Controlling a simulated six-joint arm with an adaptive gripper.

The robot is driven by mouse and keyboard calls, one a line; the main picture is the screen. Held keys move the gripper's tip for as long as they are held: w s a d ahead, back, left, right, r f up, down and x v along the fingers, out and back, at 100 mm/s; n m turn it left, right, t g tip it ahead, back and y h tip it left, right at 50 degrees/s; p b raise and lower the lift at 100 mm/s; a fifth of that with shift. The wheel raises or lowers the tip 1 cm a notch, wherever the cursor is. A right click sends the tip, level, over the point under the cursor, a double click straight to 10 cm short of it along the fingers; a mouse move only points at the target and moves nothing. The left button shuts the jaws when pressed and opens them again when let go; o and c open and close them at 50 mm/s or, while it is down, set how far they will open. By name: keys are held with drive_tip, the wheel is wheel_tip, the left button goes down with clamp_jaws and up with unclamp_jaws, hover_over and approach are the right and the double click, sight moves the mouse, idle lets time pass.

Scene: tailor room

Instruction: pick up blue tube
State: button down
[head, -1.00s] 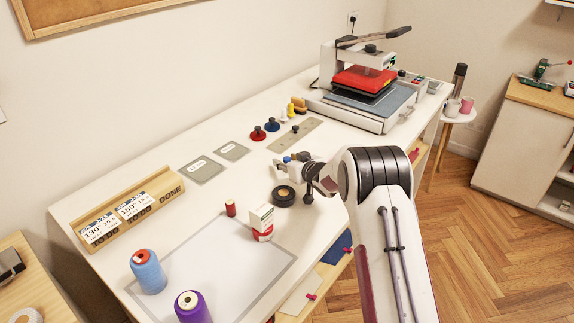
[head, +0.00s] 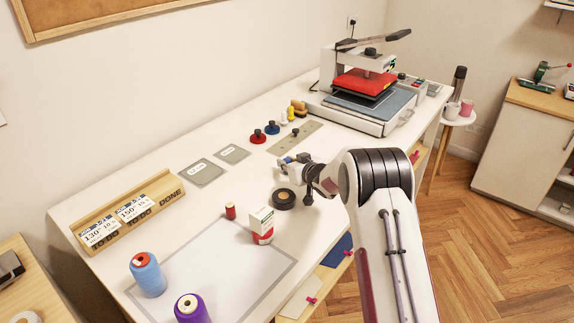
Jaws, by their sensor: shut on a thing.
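My gripper (head: 284,162) is over the white worktable, near its middle, just behind a black tape roll (head: 284,198). Its jaws are shut on a small blue thing (head: 287,160), which I take to be the blue tube. Only a small patch of blue shows between the fingers. The fingers and wrist hide the rest, so its full shape and whether it touches the table cannot be told.
On the worktable (head: 120,180) stand a blue thread cone (head: 148,274), a purple cone (head: 191,309), a red spool (head: 230,212) and a white-red carton (head: 262,226). Grey pads (head: 201,173) lie left of the gripper. A heat press (head: 362,85) stands at the far end.

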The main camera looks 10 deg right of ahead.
sight(288, 159)
drive_tip(key=shift+r, duration=4.7)
drive_tip(key=shift+d, duration=0.1)
